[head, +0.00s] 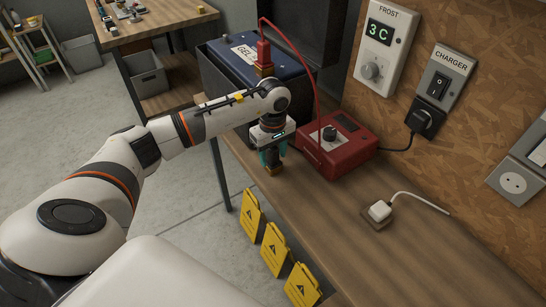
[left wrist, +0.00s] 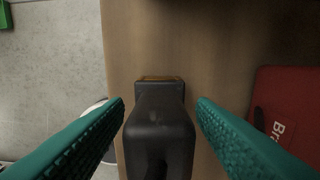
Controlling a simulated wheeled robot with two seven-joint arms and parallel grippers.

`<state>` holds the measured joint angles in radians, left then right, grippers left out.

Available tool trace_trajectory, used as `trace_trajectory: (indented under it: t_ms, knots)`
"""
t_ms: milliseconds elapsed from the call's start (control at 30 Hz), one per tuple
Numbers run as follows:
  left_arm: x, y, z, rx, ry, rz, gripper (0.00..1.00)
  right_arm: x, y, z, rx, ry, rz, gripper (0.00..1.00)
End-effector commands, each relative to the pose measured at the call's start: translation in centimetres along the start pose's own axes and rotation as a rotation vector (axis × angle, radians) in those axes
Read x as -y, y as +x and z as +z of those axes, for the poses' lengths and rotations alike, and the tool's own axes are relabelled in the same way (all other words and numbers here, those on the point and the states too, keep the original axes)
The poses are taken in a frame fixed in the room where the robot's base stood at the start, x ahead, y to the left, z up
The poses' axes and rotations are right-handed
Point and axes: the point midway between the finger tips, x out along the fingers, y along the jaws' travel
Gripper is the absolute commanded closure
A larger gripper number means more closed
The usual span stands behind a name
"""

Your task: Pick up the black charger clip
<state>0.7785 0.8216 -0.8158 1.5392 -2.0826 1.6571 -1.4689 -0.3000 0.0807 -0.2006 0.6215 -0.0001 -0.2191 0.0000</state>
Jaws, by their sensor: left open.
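The black charger clip (left wrist: 160,125) stands between the two teal fingers of my left gripper (left wrist: 160,112) in the left wrist view, with a gap on both sides. Its brass-coloured end (left wrist: 160,78) shows beyond the black body. In the head view my left gripper (head: 271,156) points down over the front edge of the bench, left of the red charger box (head: 341,145). It is open and hides most of the clip there; a small brass-coloured end shows below the fingers. My right gripper is in neither view.
A blue-topped battery (head: 235,58) marked GEL carries a red clip (head: 264,57) with a red cable. Yellow warning tags (head: 274,249) hang along the front edge. The wall holds a charger switch panel (head: 445,78).

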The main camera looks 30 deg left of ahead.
Motion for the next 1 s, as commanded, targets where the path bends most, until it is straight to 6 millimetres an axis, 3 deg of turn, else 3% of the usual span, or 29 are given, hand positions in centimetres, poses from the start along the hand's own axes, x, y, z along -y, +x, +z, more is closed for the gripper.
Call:
trace_trajectory:
  t_ms: [67,333,667,1000]
  knots:
    - [0.0,0.0,0.0,0.000,0.000,0.000,0.54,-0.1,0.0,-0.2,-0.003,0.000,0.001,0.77]
    - [0.0,0.0,0.0,0.000,0.000,0.000,0.98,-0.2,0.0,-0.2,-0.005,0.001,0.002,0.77]
    - [0.1,-0.9,0.1,0.002,0.000,-0.004,1.00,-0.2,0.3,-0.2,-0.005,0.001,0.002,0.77]
    - [0.1,-7.3,0.0,0.002,0.001,-0.005,1.00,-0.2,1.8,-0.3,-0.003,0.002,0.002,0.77]
